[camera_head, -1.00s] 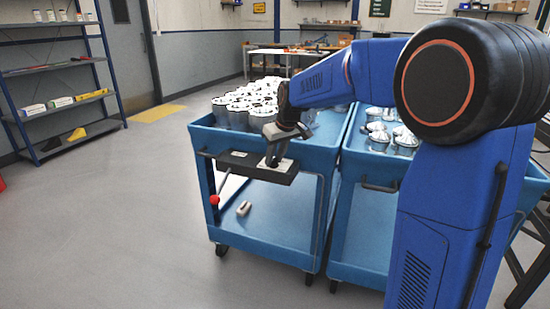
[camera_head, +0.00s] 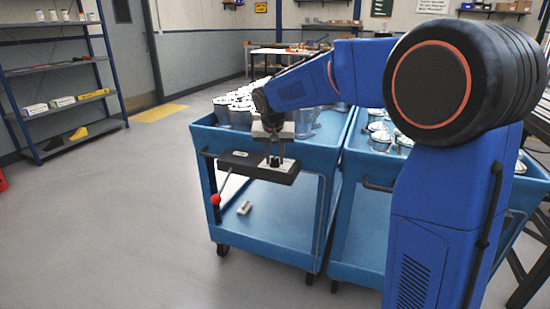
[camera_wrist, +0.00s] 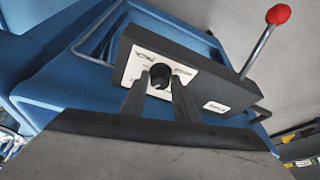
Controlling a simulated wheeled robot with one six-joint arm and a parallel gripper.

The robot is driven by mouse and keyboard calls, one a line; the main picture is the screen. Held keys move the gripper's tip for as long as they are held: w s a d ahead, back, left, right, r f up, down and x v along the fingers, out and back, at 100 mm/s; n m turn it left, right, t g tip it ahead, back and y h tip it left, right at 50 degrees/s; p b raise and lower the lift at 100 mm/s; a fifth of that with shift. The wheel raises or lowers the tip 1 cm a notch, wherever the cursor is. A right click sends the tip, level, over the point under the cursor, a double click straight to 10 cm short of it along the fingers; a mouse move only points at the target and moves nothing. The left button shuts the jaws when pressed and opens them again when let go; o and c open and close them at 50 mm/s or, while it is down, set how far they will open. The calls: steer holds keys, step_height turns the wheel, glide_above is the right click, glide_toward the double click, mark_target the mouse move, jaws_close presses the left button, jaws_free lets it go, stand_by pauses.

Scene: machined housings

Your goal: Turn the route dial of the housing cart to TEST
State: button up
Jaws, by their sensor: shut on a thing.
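The housing cart (camera_head: 322,160) is blue and stands in the middle of the head view. A dark control panel (camera_head: 236,160) is fixed to its front edge. In the wrist view the panel (camera_wrist: 205,88) carries a black round route dial (camera_wrist: 160,74) on a white plate with small labels. One label looks like PACK; the others are too small to read surely. My gripper (camera_head: 275,158) points down at the panel's right part. In the wrist view my gripper's fingers (camera_wrist: 160,84) are shut on the dial, one on each side. The dial's pointer mark cannot be made out.
A lever with a red ball (camera_head: 216,199) sticks out below the panel's left side. Machined housings (camera_head: 238,100) crowd the cart's top. A second blue cart (camera_head: 352,250) stands close on the right. A small pale part (camera_head: 245,208) lies on the lower shelf. The floor at left is clear.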

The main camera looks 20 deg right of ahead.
stand_by(0.5)
steer(key=o, duration=1)
steer(key=v, duration=1.7)
steer(key=shift+a+r, duration=0.1)
steer(key=shift+r, duration=0.1)
steer(key=s+d+f+n+y, duration=0.1)
steer(key=s+d+f, duration=0.25)
steer(key=s, duration=0.65)
steer(key=s+d+f+n, duration=0.1)
steer(key=s+d+f, duration=0.25)
steer(key=s, duration=0.55)
steer(key=s+d+f, duration=0.1)
steer(key=s+f, duration=0.3)
steer(key=s, duration=0.2)
steer(key=s+f+n, duration=0.1)
steer(key=s+f, duration=0.4)
steer(key=s+d+f+n, duration=0.1)
steer(key=s+f, duration=0.3)
steer(key=s, duration=0.2)
steer(key=shift+s+d+f+y, duration=0.25)
steer(key=shift+s+d+y, duration=0.05)
